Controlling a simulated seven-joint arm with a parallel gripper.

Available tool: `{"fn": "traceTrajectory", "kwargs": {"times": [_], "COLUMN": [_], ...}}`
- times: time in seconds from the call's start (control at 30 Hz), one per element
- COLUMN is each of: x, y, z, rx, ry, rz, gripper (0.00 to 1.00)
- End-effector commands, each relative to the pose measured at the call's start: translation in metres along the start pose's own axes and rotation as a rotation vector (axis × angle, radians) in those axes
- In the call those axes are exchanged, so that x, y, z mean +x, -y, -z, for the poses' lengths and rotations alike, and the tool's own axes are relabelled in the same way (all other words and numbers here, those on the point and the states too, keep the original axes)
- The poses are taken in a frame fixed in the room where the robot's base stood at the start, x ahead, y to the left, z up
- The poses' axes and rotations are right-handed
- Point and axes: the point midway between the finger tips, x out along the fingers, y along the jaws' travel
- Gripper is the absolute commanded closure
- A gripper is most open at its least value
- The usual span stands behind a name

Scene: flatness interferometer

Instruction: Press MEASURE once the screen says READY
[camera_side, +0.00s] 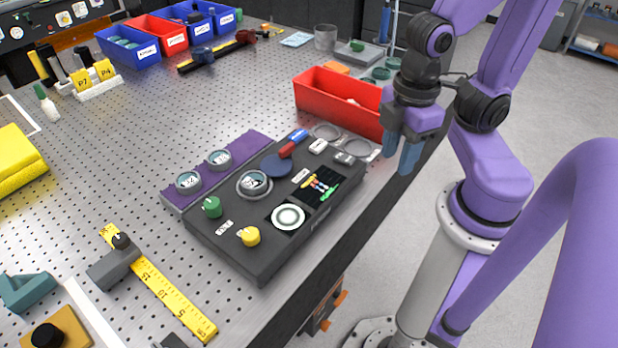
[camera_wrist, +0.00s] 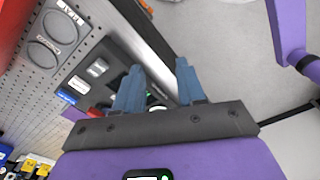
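The interferometer is a dark grey box (camera_side: 262,262) near the table's front edge. On its top are a green knob or button (camera_side: 212,207) and a yellow one (camera_side: 250,236), with small white labels I cannot read. A black screen (camera_side: 288,217) shows white rings; a dark panel (camera_side: 328,188) beside it shows coloured marks. I cannot make out READY or which control is MEASURE. My gripper (camera_side: 402,148) is raised beyond the box's right end, near the table edge, apart from the box. Its blue fingers stand apart and empty, as the wrist view shows too (camera_wrist: 160,85).
A red bin (camera_side: 335,98) stands close to my gripper, with a grey two-ring holder (camera_side: 357,148) in front. A purple strip with round gauges (camera_side: 188,181) lies behind the box. A yellow ruler (camera_side: 170,294) lies to the left. Perforated table between is mostly clear.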

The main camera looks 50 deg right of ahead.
Motion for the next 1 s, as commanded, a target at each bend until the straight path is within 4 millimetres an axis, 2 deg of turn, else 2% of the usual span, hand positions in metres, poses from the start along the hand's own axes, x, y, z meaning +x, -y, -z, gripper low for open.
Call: {"fn": "traceTrajectory", "kwargs": {"times": [0.13,0.17,0.2,0.27,1.0], "x": [0.0,0.0,0.0,0.0,0.0], "y": [0.0,0.0,0.0,0.0,0.0], "z": [0.0,0.0,0.0,0.0,0.0], "rx": [0.0,0.0,0.0,0.0,0.0], "ry": [0.0,0.0,0.0,0.0,0.0], "rz": [0.0,0.0,0.0,0.0,0.0], "gripper": [0.61,0.67,0.8,1.0,1.0]}}
